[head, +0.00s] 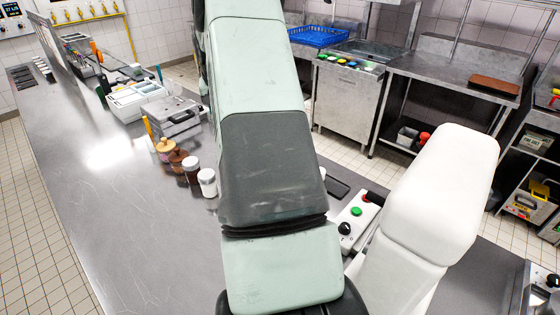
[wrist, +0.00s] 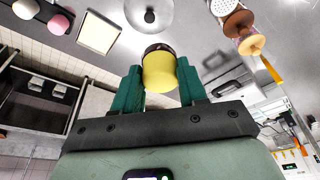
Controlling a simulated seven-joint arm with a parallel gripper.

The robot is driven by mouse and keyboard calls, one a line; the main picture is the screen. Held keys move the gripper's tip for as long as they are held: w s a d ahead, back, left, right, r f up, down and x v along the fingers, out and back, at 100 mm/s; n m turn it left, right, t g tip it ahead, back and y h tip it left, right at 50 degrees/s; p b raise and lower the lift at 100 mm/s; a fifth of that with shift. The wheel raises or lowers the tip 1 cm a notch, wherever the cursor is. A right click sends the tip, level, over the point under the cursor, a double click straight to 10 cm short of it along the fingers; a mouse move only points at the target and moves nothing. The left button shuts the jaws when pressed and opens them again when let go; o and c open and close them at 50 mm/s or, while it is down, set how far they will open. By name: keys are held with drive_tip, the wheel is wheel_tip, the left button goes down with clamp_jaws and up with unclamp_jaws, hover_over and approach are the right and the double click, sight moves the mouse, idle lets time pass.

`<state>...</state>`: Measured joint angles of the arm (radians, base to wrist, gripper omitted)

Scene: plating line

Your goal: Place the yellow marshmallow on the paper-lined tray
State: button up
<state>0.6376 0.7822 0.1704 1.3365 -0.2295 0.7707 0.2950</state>
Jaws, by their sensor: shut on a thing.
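The yellow marshmallow (wrist: 159,73) is between the two green fingers of my gripper (wrist: 160,80) in the wrist view, and the fingers are shut on it. A dark brown edge shows at its far end; I cannot tell if this is part of it. A pale, flat square with a thin dark border (wrist: 100,33), which looks like the paper-lined tray, lies on the steel counter to the upper left of the marshmallow, apart from it. In the head view my arm hides the gripper, the marshmallow and the tray.
A pink marshmallow (wrist: 60,23) and a paler one (wrist: 25,8) are at the wrist view's upper left. A round shiny dish (wrist: 150,14) lies beyond my gripper. White-lidded jars (head: 207,182) and a control box with a green button (head: 355,212) stand on the counter (head: 110,200).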

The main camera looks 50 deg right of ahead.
drive_tip(key=s+d+f+m, duration=0.1)
drive_tip(key=s+d+f, duration=0.1)
drive_tip(key=d+f, duration=0.4)
drive_tip(key=s+d+f+m, duration=0.1)
drive_tip(key=s+d+f, duration=0.1)
drive_tip(key=d+f, duration=0.4)
drive_tip(key=s+d+f+m, duration=0.1)
drive_tip(key=s+d+f, duration=0.1)
drive_tip(key=d+f, duration=0.4)
drive_tip(key=shift+d+m+g+h, duration=0.3)
drive_tip(key=shift+d, duration=0.45)
drive_tip(key=shift+f, duration=2.35)
drive_tip(key=shift+f, duration=0.1)
drive_tip(key=o, duration=0.7)
drive_tip(key=shift+c, duration=0.2)
drive_tip(key=v, duration=1.2)
drive_tip(key=shift+w+a, duration=0.1)
drive_tip(key=shift+w, duration=0.05)
